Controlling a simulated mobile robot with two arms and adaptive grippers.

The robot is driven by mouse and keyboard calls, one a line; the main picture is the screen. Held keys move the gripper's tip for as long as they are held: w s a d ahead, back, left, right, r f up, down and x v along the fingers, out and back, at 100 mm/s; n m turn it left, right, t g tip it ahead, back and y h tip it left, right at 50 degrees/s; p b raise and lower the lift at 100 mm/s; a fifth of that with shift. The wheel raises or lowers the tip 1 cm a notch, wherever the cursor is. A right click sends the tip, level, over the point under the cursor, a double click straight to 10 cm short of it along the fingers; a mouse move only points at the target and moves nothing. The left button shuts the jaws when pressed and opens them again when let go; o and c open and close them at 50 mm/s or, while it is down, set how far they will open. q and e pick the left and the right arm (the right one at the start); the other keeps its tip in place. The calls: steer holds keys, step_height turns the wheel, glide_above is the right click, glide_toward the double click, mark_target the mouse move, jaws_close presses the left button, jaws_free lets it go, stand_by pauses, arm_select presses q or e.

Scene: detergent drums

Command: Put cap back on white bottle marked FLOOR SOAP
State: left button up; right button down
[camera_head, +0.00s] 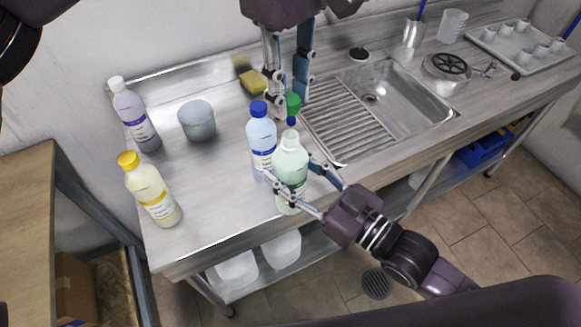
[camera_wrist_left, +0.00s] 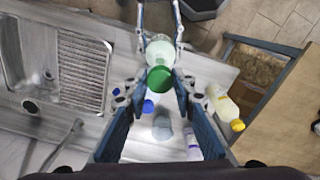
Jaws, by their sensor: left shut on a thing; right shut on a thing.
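A pale green-white bottle (camera_head: 290,164) stands upright near the counter's front edge, its neck without a cap. Its label is largely hidden and I cannot read it. My right gripper (camera_head: 300,190) is shut around its body from the front. My left gripper (camera_head: 288,98) points down and is shut on a green cap (camera_head: 293,103), just above and slightly behind the bottle's neck. In the left wrist view the cap (camera_wrist_left: 159,78) sits between the fingertips and overlaps the top of the bottle (camera_wrist_left: 160,50). The cap appears apart from the neck.
A blue-capped bottle (camera_head: 261,140) stands close left of the held bottle. A lilac bottle (camera_head: 135,118), a yellow-capped bottle (camera_head: 152,190) and a grey tub (camera_head: 197,121) stand further left. A sponge (camera_head: 252,82) lies behind. The sink (camera_head: 385,95) is to the right.

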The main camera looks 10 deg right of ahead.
stand_by(0.4)
arm_select(q)
steer(key=shift+f, duration=1.95)
steer(key=shift+f, duration=0.1)
steer(key=shift+f, duration=0.75)
steer(key=shift+f, duration=0.6)
